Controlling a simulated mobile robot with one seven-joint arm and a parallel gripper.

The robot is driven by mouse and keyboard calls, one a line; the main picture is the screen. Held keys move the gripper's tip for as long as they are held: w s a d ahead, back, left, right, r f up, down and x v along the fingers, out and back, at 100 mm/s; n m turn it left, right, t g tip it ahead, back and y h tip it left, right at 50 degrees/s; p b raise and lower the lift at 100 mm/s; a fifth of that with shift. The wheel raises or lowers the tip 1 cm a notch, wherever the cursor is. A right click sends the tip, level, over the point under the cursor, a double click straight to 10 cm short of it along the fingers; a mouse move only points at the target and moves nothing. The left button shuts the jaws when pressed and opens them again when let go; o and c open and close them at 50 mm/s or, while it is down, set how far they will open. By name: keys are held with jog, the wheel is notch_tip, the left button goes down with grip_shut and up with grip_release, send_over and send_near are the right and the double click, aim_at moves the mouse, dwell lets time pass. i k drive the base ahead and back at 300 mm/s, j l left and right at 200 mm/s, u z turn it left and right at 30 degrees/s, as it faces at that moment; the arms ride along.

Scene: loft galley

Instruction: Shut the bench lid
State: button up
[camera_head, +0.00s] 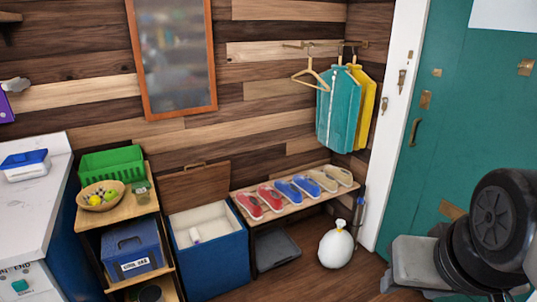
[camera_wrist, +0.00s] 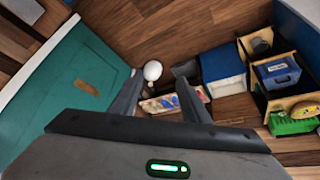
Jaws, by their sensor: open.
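The bench (camera_head: 208,262) is a blue box with a pale interior, standing against the plank wall between a shelf unit and a shoe rack. Its brown wooden lid (camera_head: 196,186) is raised, leaning back near the wall. My gripper (camera_wrist: 160,98) is open and empty, well apart from the bench. In the head view I cannot make out its fingers.
The shoe rack (camera_head: 283,213) holds several shoes, with a grey tray (camera_head: 276,250) beneath. A white bag (camera_head: 336,248) stands on the floor. The shelf unit (camera_head: 120,211) is left of the bench. A teal door (camera_head: 450,130) is at right.

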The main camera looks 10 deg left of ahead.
aim_at(186, 190)
jog(key=k+u, duration=0.15)
jog(key=u, duration=1)
